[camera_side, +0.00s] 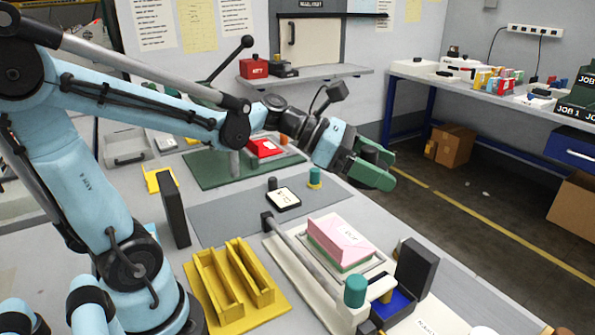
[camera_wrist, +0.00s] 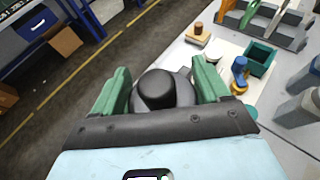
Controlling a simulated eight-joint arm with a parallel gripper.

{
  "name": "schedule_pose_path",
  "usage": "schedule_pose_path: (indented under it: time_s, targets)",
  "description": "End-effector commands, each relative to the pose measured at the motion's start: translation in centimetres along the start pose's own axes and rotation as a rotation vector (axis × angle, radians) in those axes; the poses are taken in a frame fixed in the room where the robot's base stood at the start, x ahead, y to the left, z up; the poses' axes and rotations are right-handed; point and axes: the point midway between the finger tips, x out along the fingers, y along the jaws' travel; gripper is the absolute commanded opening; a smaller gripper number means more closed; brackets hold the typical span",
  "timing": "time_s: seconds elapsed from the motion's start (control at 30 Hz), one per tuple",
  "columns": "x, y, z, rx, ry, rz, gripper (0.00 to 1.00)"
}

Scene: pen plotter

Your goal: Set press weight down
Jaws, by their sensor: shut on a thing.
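My gripper (camera_side: 374,172) is at the end of my light-blue arm, held up in the air near the table's right edge in the side view. Its green fingers are shut on the press weight (camera_side: 370,152), a dark round piece with a black knob. In the wrist view the weight (camera_wrist: 158,90) sits between the two green fingers, and the floor shows behind it. Its underside is hidden.
A yellow slotted rack (camera_side: 232,282), a black upright plate (camera_side: 173,210) and a white card on a dark stand (camera_side: 283,199) are on the table. A lever with a teal knob (camera_side: 355,291) and a black upright block (camera_side: 416,268) stand near the tray. The grey mat (camera_side: 235,219) has free room.

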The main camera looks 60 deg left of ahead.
Motion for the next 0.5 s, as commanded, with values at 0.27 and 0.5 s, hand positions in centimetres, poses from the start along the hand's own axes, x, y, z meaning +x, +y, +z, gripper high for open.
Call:
schedule_pose_path:
  time_s: [0.27, 0.5]
  targets:
    - [1.9, -3.1, -3.0, 0.118, -0.003, -0.289, 0.07]
    - [2.2, -5.4, -5.1, 0.195, -0.003, -0.473, 0.07]
